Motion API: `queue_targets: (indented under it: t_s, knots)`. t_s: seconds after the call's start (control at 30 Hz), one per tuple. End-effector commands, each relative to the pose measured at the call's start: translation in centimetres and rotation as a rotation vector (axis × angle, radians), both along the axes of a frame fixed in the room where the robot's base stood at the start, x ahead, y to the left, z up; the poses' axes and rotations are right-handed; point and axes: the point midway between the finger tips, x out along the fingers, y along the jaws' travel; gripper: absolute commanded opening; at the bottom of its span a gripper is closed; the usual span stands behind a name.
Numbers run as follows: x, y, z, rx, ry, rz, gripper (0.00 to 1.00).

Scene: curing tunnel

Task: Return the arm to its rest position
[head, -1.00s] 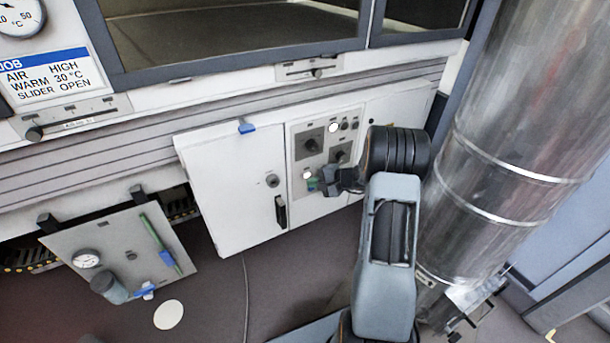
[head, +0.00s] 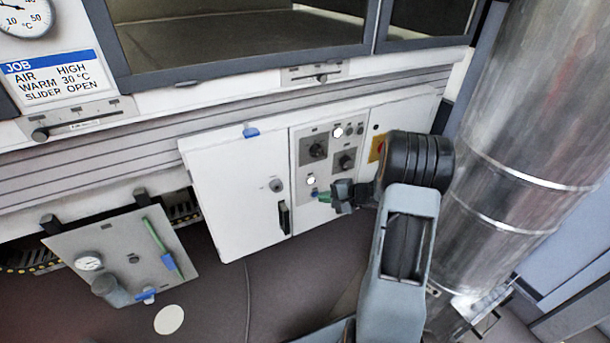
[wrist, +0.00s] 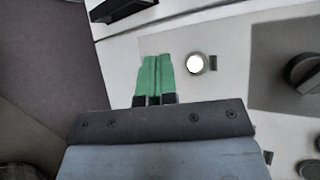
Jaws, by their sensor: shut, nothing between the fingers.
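My gripper (head: 325,197) is in front of the white control panel (head: 308,148), near its lower part. Its green fingertips also show in the wrist view (wrist: 155,78), side by side, shut with nothing between them. A lit round white lamp (wrist: 195,63) is just right of the fingertips in the wrist view. My arm rises from the lower right in the head view and bends at a black joint. Whether the fingertips touch the panel cannot be told.
A white cabinet door (head: 230,185) with a black handle (head: 284,218) is left of the panel. A large metal duct (head: 535,130) stands close to my arm on the right. A grey plate (head: 120,255) with a gauge hangs at lower left. Dark floor lies below.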

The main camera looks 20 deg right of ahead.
Motion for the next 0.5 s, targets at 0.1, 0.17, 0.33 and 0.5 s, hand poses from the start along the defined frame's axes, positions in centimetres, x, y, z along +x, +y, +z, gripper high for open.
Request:
queue_targets:
  t_s: [0.1, 0.17, 0.33, 0.5]
  knots:
    - [0.0, 0.0, 0.0, 0.000, 0.000, 0.000, 0.00]
    - [0.0, 0.1, 0.2, -0.001, 0.000, 0.003, 0.00]
    - [-0.9, 2.3, 4.7, -0.055, 0.018, 0.091, 0.00]
    - [-4.5, 7.4, 14.5, -0.220, 0.067, 0.309, 0.00]
